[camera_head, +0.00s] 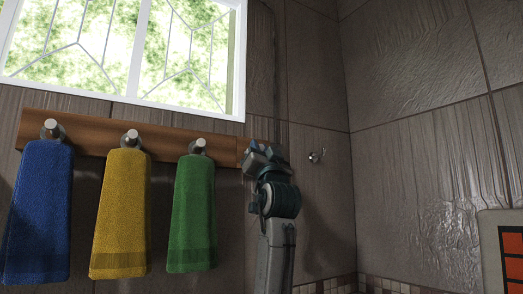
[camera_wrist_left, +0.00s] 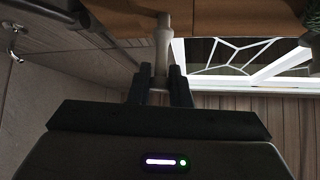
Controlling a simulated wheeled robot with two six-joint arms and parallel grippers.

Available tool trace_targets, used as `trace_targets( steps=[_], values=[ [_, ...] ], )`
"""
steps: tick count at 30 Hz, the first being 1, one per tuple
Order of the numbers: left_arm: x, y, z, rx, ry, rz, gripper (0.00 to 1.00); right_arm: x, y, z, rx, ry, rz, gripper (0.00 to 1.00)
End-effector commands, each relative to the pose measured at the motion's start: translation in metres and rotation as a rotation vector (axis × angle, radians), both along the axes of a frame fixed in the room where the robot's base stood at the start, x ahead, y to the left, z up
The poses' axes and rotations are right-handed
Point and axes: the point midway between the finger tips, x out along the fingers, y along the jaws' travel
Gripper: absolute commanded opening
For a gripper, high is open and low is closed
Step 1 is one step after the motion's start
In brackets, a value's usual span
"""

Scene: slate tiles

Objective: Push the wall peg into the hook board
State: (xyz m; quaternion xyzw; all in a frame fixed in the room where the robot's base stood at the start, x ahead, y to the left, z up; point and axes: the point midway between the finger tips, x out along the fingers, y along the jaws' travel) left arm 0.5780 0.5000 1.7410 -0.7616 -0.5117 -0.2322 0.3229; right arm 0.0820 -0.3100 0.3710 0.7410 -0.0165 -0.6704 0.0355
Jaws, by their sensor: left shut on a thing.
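The wooden hook board (camera_head: 85,132) is fixed to the tiled wall under the window, and it shows along the top of the left wrist view (camera_wrist_left: 225,14). My left gripper (camera_head: 262,156) is at the board's right end, and in the left wrist view its two dark fingers (camera_wrist_left: 160,88) are shut on the pale wall peg (camera_wrist_left: 161,45). The peg points away from the gripper, with its far end against or just in front of the board. I cannot tell how deep it sits. In the head view the gripper hides the peg. My right gripper is not in view.
A blue towel (camera_head: 40,210), a yellow towel (camera_head: 121,212) and a green towel (camera_head: 191,213) hang from pegs left of my gripper. A window (camera_head: 125,50) is above.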

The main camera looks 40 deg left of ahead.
Motion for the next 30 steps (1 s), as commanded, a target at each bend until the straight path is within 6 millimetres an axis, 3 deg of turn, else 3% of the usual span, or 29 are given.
trace_targets(
  steps=[21,22,25,30],
  values=[
    [0.005,0.017,0.0,0.0,0.0,0.0,0.0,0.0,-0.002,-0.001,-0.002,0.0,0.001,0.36],
    [0.005,0.017,0.0,0.001,-0.001,-0.001,0.23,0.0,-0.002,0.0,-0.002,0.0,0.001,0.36],
    [0.005,0.017,0.0,0.001,0.0,0.0,0.43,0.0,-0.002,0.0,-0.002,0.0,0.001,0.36],
    [0.005,0.017,0.0,0.0,0.0,0.0,0.43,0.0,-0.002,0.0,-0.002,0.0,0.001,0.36]
  ],
)
